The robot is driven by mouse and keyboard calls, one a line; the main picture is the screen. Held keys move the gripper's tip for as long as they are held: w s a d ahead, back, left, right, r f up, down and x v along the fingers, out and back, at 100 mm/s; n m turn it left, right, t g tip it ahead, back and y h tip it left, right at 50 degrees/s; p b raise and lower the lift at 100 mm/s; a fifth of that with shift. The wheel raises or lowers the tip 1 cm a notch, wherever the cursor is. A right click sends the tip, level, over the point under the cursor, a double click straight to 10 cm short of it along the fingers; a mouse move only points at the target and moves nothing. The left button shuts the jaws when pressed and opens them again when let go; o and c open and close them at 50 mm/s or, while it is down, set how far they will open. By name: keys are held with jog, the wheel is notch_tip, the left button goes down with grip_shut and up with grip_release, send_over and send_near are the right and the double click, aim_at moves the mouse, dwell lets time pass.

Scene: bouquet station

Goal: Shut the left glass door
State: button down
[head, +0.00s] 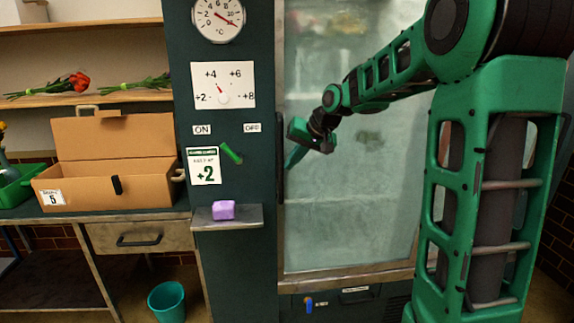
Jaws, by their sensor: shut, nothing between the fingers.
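The left glass door (350,215) is a tall, fogged pane in a metal frame, to the right of the dark control column. It looks flush with its frame, though I cannot tell whether a small gap is left. Dim shapes show behind the glass. My gripper (292,160) is at the door's left edge, about halfway up the pane, in front of the glass. It is shut and empty. I cannot tell whether it touches the door or its handle. My arm covers the door's upper right part.
The control column (235,275) carries a dial, a green lever (231,153) and a small shelf with a purple block (223,210). At left, an open cardboard box (105,190) stands on a bench (85,238). A teal bucket (167,301) is on the floor. Red flowers (75,82) lie on a shelf.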

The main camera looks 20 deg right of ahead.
jog(key=shift+w+a, duration=0.1)
jog(key=shift+a, duration=0.45)
jog(key=shift+d, duration=0.1)
jog(key=s+d+r, duration=0.7)
jog(key=s+r, duration=0.1)
jog(key=s+f+g, duration=0.2)
jog(key=s+f, duration=0.4)
jog(key=s, duration=0.5)
jog(key=s+f+m+g+h, duration=0.1)
jog(key=s+f, duration=0.5)
jog(key=s, duration=0.6)
jog(key=s+a+f+g+h, duration=0.1)
jog(key=s+f+g, duration=0.3)
jog(key=s, duration=0.8)
notch_tip(320, 180, down, 2)
jog(key=shift+m, duration=0.4)
